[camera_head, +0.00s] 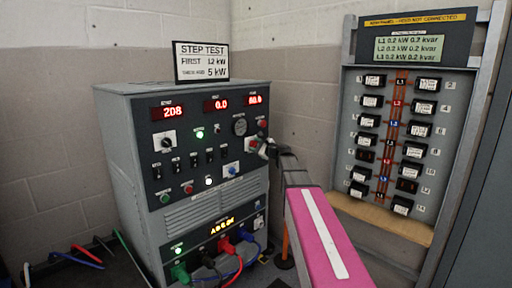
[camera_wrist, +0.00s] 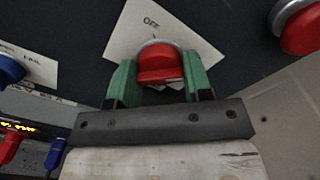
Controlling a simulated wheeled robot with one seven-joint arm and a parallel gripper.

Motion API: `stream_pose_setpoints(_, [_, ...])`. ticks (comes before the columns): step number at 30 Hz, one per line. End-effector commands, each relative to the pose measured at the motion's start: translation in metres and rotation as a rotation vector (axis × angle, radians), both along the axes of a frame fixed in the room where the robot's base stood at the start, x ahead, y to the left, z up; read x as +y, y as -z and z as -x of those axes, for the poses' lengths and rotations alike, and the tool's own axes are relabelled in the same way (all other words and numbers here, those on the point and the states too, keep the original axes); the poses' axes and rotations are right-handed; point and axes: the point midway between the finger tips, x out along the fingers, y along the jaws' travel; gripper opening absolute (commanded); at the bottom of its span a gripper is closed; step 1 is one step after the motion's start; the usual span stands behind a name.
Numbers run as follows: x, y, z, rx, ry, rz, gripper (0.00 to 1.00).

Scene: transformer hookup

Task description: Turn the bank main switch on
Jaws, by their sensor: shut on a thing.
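The bank main switch is a red rotary knob (camera_wrist: 158,62) on a white square plate (camera_wrist: 152,22) in the wrist view. "OFF" is printed on the plate above the knob; other lettering is hidden. The green fingers of my gripper (camera_wrist: 160,82) stand on both sides of the knob and are shut on it. In the head view my gripper (camera_head: 264,149) reaches the right side of the grey load bank's front panel (camera_head: 215,190). It partly covers the switch and its plate there.
A red button (camera_wrist: 302,28) sits right of the switch, and a blue knob (camera_wrist: 8,70) is left of it. Plugged cables (camera_head: 240,240) hang from the bank's lower front. A breaker panel (camera_head: 400,140) stands at the right. Loose leads (camera_head: 85,256) lie at lower left.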

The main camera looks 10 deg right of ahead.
Motion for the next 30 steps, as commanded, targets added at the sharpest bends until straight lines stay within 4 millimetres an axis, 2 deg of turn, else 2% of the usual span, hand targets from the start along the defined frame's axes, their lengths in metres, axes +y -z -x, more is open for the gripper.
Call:
stream_pose_setpoints(16, [-0.0005,0.0011,0.0004,0.015,0.001,-0.017,0.22])
stream_pose_setpoints(17, [-0.0005,0.0011,0.0004,0.015,0.001,-0.017,0.52])
stream_pose_setpoints(18, [-0.0005,0.0010,0.0004,0.015,0.001,-0.017,0.65])
stream_pose_setpoints(19, [-0.0004,0.0009,0.0004,0.015,0.001,-0.017,0.71])
stream_pose_setpoints(30, [-0.0032,0.0004,0.0052,0.014,0.001,-0.018,0.71])
